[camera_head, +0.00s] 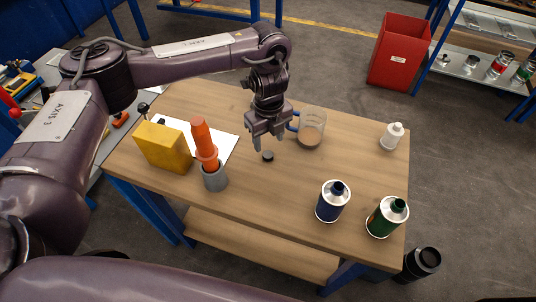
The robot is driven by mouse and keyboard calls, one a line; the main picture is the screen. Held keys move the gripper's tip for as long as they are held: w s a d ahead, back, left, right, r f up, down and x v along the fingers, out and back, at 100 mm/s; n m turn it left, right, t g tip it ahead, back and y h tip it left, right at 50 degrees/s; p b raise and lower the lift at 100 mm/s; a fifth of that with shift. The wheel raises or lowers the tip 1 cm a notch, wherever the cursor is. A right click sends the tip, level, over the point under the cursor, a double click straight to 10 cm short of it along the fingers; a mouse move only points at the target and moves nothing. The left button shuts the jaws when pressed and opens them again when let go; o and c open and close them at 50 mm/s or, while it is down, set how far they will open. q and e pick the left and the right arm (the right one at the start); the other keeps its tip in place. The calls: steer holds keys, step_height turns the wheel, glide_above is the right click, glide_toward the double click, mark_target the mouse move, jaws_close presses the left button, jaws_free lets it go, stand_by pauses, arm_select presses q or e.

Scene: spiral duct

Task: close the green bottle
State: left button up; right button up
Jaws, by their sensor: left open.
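The green bottle (382,221) is a metal can with a silver top and a dark green neck, upright near the table's front right corner. I cannot tell whether its mouth is open. A small dark round cap (267,156) lies on the wooden table (265,205), left of the middle. My left gripper (270,149) points down with its fingers apart, just above and behind the cap, holding nothing. The fingertips look very near the cap; the exact gap is unclear. My right gripper is out of view.
A blue can (332,204) stands left of the green bottle. A glass mug (312,132) is close to the gripper's right. A white bottle (392,137) stands at the right edge. A yellow box (163,147) and an orange object in a grey holder (214,180) are at left.

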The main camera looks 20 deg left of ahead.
mark_target(268, 154)
arm_select(q)
steer(key=shift+s, duration=0.1)
steer(key=shift+s+f+p, duration=0.1)
steer(key=shift+f+p, duration=0.2)
steer(key=shift+p, duration=0.1)
step_height(268, 154, down, 4)
steer(key=shift+s+r+p, duration=0.1)
steer(key=shift+r+p, duration=0.05)
steer(key=shift+p, duration=0.55)
steer(key=shift+f, duration=0.4)
steer(key=c, duration=1.1)
steer(key=shift+r, duration=0.1)
